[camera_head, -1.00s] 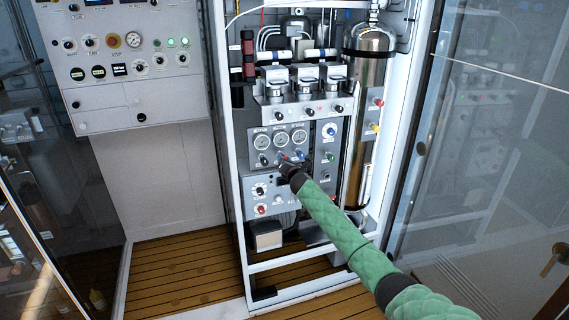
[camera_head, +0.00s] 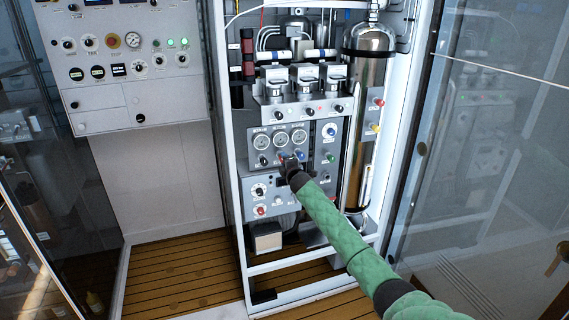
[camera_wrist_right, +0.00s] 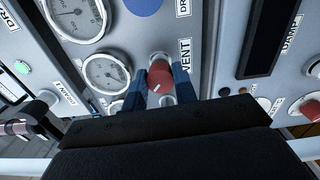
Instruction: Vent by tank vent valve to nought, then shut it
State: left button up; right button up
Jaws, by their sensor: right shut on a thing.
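The vent knob (camera_wrist_right: 160,80) is red with a white mark and sits beside a VENT label in the right wrist view. My right gripper (camera_wrist_right: 159,84) has its two blue fingers on either side of this knob and is shut on it. In the head view my right gripper (camera_head: 288,162) is at the grey valve panel (camera_head: 313,166), just below the row of round gauges (camera_head: 280,140), and largely hides the knob. Gauge needles are too small to read in the head view. In the wrist view a dial gauge (camera_wrist_right: 107,73) lies left of the knob. My left gripper is not in view.
A steel tank (camera_head: 366,75) stands at the right inside the white frame. A glass door (camera_head: 480,140) stands open at the right. A control box (camera_head: 125,60) hangs at the left.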

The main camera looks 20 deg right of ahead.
pick_arm(q)
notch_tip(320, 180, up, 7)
jog(key=b, duration=0.1)
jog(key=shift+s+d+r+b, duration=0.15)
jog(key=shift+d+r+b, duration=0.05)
jog(key=shift+b, duration=0.1)
pick_arm(e)
jog(key=m, duration=1)
jog(key=shift+f, duration=0.3)
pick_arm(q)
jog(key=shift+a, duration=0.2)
pick_arm(e)
jog(key=o, duration=0.8)
jog(key=shift+o, duration=0.9)
jog(key=shift+d, duration=0.1)
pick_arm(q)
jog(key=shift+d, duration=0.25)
pick_arm(e)
jog(key=shift+r, duration=0.1)
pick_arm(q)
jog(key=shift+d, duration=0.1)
